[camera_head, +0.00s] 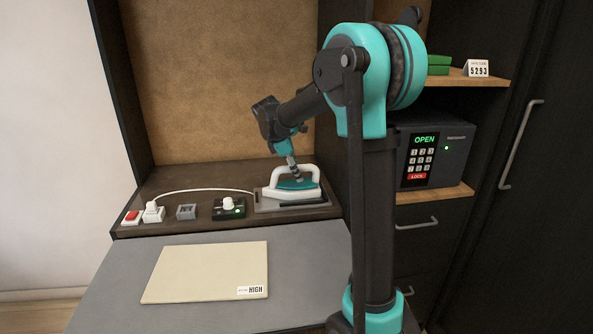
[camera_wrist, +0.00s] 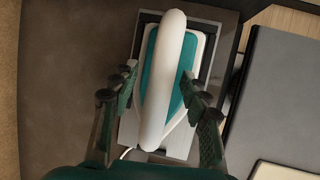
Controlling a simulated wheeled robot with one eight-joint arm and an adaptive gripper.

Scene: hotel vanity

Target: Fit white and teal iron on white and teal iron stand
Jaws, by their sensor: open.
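The white and teal iron (camera_head: 292,192) rests on its stand (camera_head: 262,204), a grey plate on the dark vanity top. In the wrist view the iron's white handle (camera_wrist: 163,80) runs lengthwise over its teal body (camera_wrist: 185,75), and the stand (camera_wrist: 178,148) shows around its edges. My gripper (camera_head: 293,172) is at the iron's handle, pointing down. In the wrist view my gripper (camera_wrist: 158,85) is open, with one finger on each side of the handle and visible gaps between. Part of the stand is hidden under the iron.
A red button (camera_head: 131,217), a white plug (camera_head: 153,212) with a cord, a grey block (camera_head: 187,212) and a black switch box (camera_head: 229,208) line the vanity top at left. A beige board (camera_head: 207,271) lies in front. A safe (camera_head: 435,155) stands right.

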